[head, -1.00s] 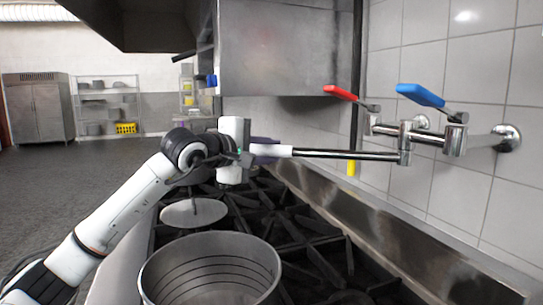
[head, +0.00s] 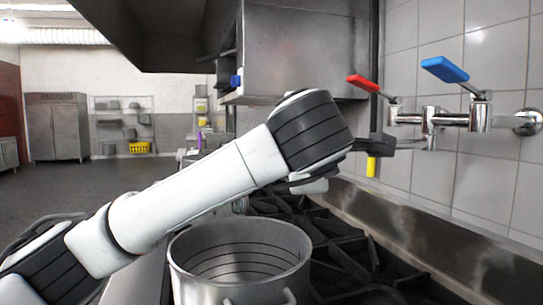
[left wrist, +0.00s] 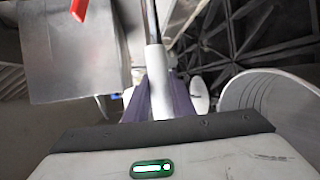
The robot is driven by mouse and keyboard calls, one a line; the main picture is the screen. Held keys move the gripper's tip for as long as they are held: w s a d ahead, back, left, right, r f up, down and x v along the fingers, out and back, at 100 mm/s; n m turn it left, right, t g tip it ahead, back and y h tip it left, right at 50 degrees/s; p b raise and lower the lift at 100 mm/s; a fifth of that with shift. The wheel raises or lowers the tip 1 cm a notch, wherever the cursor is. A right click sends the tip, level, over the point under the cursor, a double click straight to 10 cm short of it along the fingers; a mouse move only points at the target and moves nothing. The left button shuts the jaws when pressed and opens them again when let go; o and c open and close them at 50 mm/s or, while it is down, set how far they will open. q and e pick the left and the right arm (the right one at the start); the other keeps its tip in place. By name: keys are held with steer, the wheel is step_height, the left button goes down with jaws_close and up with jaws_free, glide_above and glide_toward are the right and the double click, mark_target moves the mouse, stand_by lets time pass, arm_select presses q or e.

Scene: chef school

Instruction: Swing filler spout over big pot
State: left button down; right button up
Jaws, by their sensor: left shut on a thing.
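The big pot (head: 240,245) stands open on the stove at the lower middle of the head view; its rim also shows at the right of the left wrist view (left wrist: 275,85). The wall-mounted filler (head: 430,122) has a red handle (head: 362,82) and a blue handle (head: 445,69). Most of its spout is hidden behind my left arm in the head view. In the left wrist view my left gripper (left wrist: 157,100) is shut around the spout's white end (left wrist: 156,75), with purple fingers on both sides. The pot lies right of the gripper there. My right gripper is not in view.
Black stove grates (head: 345,250) lie around the pot. A steel backsplash (head: 430,230) and tiled wall border the right side. A steel hood (head: 295,50) hangs above. Fridge and shelves stand far back left.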

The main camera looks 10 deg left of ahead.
arm_select(q)
steer(key=shift+s+d, duration=0.15)
steer(key=shift+d, duration=0.05)
steer(key=shift+f, duration=0.1)
steer(key=c, duration=1.8)
jaws_free()
steer(key=shift+o, duration=1.4)
steer(key=shift+s+d, duration=0.1)
steer(key=shift+s, duration=0.05)
steer(key=s+r+b, duration=0.2)
steer(key=s, duration=0.8)
steer(key=shift+d, duration=0.45)
